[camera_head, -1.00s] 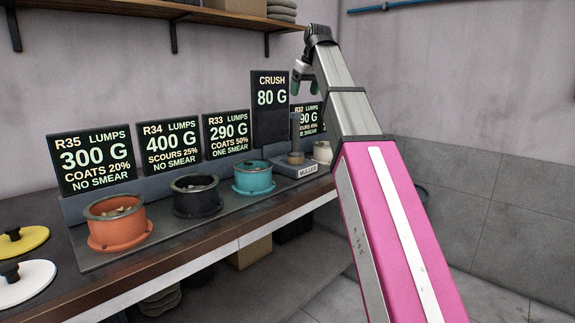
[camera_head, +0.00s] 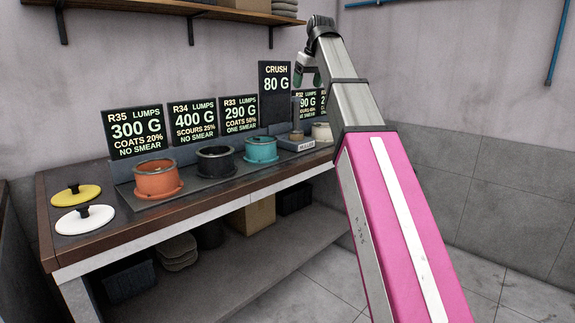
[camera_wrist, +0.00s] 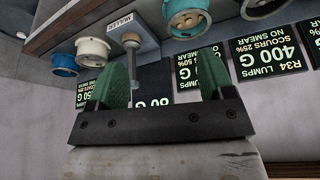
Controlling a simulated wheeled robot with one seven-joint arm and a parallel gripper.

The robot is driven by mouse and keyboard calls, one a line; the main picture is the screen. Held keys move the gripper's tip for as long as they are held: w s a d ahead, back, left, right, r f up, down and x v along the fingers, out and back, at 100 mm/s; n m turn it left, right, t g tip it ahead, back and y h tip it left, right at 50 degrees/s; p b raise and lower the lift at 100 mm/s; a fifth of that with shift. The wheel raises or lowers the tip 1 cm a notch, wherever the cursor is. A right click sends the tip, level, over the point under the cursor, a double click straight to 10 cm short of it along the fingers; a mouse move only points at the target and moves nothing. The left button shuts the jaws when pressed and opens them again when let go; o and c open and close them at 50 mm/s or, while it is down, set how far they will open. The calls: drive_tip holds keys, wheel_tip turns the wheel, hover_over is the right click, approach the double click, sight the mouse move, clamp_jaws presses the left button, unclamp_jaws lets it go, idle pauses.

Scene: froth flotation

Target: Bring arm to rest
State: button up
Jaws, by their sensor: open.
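My arm rises over the right of the head view, with a pink lower link and a grey upper link. My gripper (camera_head: 308,76) hangs at its top, in front of the wall and above the signs at the right end of the bench. In the wrist view, its two green fingers (camera_wrist: 163,85) stand well apart, with nothing between them. The wrist picture is upside down, with the bench (camera_wrist: 62,28) at its top.
The bench (camera_head: 110,239) holds an orange pot (camera_head: 157,182), a black pot (camera_head: 215,163), a teal pot (camera_head: 261,150), a white pot (camera_head: 321,133), and yellow (camera_head: 75,196) and white (camera_head: 83,221) lids. A shelf (camera_head: 190,11) hangs above. Floor (camera_head: 490,275) at right is clear.

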drive_tip(key=s+d+f+m+g+h, duration=0.1)
drive_tip(key=d+f+m, duration=0.15)
drive_tip(key=f, duration=1.65)
drive_tip(key=d+f+m+g, duration=0.1)
drive_tip(key=d+f, duration=0.2)
drive_tip(key=f, duration=1.6)
drive_tip(key=s+d+f, duration=0.2)
drive_tip(key=s+f, duration=0.4)
drive_tip(key=f, duration=0.3)
drive_tip(key=s+d+f+m+g, duration=0.1)
drive_tip(key=s+d+f, duration=0.1)
drive_tip(key=s+f, duration=0.4)
drive_tip(key=s+d+f+m+h, duration=0.1)
drive_tip(key=s+f, duration=0.6)
drive_tip(key=f, duration=0.7)
drive_tip(key=shift+d+g, duration=0.4)
drive_tip(key=shift+d, duration=0.4)
drive_tip(key=shift+s+m, duration=0.1)
drive_tip(key=shift+m, duration=0.15)
